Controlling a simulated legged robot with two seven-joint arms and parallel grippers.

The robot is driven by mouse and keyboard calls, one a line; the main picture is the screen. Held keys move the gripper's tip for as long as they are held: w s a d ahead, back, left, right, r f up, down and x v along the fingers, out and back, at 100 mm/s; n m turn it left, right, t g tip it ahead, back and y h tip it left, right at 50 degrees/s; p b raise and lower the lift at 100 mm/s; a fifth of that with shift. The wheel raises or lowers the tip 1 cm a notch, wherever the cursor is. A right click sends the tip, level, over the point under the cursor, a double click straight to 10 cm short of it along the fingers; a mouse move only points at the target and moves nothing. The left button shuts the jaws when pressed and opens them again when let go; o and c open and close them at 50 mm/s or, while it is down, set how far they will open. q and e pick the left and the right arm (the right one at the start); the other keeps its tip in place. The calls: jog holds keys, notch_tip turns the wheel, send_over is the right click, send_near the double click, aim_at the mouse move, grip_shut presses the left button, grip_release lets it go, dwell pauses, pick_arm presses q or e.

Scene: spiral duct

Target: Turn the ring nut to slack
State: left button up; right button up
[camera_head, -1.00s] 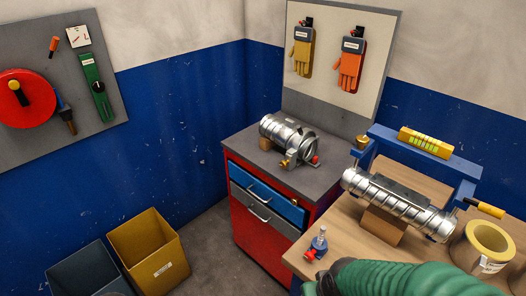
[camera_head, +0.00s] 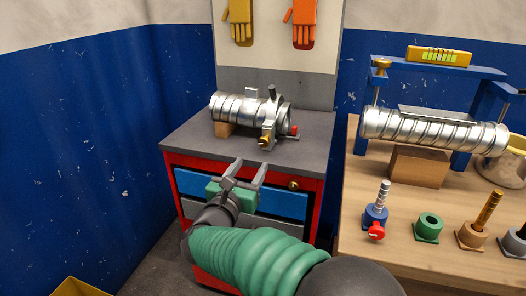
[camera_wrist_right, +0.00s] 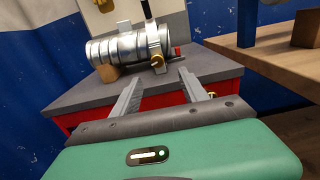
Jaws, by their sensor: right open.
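A silvery spiral duct (camera_head: 236,107) lies on the grey cabinet top with a collar clamp (camera_head: 270,120) near its right end. A small brass nut (camera_head: 264,143) sits low on the clamp; I cannot tell for sure that it is the ring nut. A red knob (camera_head: 294,131) is at the duct's right end. My right gripper (camera_head: 250,167) is open and empty, in front of the cabinet and apart from the duct. In the right wrist view its fingers (camera_wrist_right: 160,80) point toward the clamp, with the brass nut (camera_wrist_right: 158,62) beyond them. My left gripper is not in view.
The red cabinet (camera_head: 318,195) has blue and grey drawers. A wooden bench (camera_head: 345,235) at right holds a second spiral duct (camera_head: 430,130) in a blue frame (camera_head: 400,70), plus several small fittings in bases. Gloves (camera_head: 240,20) hang behind. The cabinet top's front is clear.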

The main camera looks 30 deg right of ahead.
aim_at(263, 143)
jog(key=x, duration=0.8)
jog(key=b+x, duration=0.1)
jog(key=x, duration=0.3)
jog(key=shift+w+a+f, duration=0.1)
jog(key=shift+w+a, duration=0.05)
jog(key=shift+w, duration=0.3)
jog(key=shift+w+d, duration=0.15)
jog(key=shift+d, duration=0.15)
jog(key=shift+a, duration=0.2)
jog(key=c, duration=0.4)
grip_shut()
